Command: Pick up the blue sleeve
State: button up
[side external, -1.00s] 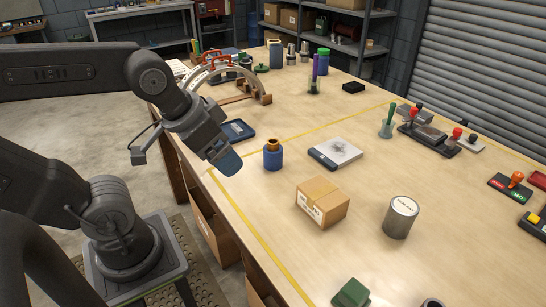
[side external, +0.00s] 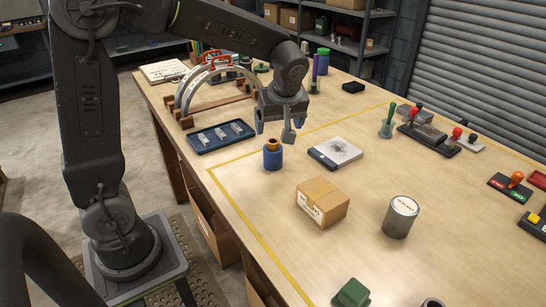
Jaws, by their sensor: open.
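The blue sleeve (side external: 273,160) stands upright on the table near its left edge. A narrower bronze-coloured ring (side external: 273,144) shows at its top; how far it reaches inside is hidden. My gripper (side external: 274,131) is open and points down just above the sleeve. Its two grey fingers are apart, one to the left and one to the right of the sleeve's top in the picture. Whether the fingertips overlap the ring in height, I cannot tell.
A dark blue tray (side external: 195,148) with several small pale pieces lies left of the sleeve. A grey arch on a wooden cradle (side external: 190,120) stands behind it. A white-topped plate (side external: 336,153) is to the right. A cardboard box (side external: 322,203) and a metal can (side external: 401,217) stand nearer.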

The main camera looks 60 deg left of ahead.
aim_at(273, 150)
jog(key=x, duration=0.8)
jog(key=shift+f, duration=0.1)
jog(key=x, duration=0.5)
jog(key=shift+w+a, duration=0.1)
jog(key=shift+c, duration=0.2)
jog(key=c, duration=1.5)
jog(key=shift+c, duration=0.2)
jog(key=shift+r, duration=0.25)
